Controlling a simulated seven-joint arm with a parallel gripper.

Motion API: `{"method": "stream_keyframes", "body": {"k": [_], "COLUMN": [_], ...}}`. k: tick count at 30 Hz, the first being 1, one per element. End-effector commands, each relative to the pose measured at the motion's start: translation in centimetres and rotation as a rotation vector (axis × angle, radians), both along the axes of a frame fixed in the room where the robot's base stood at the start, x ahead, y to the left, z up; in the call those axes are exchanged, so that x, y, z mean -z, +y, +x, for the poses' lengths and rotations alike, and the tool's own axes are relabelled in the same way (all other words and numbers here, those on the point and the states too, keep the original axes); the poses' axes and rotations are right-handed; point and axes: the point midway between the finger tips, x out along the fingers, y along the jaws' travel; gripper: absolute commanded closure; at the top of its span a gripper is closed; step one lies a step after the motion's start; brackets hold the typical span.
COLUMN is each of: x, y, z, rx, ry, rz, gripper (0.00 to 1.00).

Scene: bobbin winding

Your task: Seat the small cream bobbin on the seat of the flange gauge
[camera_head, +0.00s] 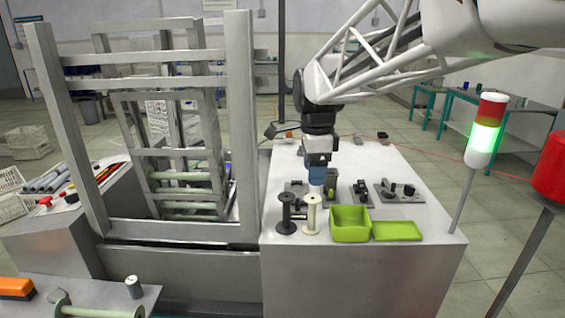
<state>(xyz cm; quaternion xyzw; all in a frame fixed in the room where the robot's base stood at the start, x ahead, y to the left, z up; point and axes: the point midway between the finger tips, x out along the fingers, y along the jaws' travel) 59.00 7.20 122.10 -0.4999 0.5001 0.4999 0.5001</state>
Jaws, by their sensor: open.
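A cream bobbin (312,215) stands upright near the front left of the grey bench top. A dark bobbin (286,214) stands upright just left of it. My gripper (317,183) points down just above and behind the cream bobbin in the picture. Its fingers are small and partly lost against the things behind, but it looks open and empty. Several small dark fixtures stand in a row behind the bobbins, among them a flat plate with posts (397,191) at the right and a narrower one (361,190) in the middle. I cannot tell which is the flange gauge.
A lime-green open box (350,232) and a flat green tray (397,231) sit right of the bobbins at the front edge. A signal lamp (487,130) rises at the right corner. A tall metal frame (240,120) stands left. The bench's rear right is mostly clear.

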Motion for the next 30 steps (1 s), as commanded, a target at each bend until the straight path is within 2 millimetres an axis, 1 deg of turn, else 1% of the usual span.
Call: {"method": "stream_keyframes", "body": {"k": [8, 30], "x": [1.4, 6.0], "y": [0.0, 0.0], "z": [0.0, 0.0], "rx": [0.0, 0.0], "ry": [0.001, 0.001], "rz": [0.0, 0.0], "gripper": [0.36, 0.36]}}
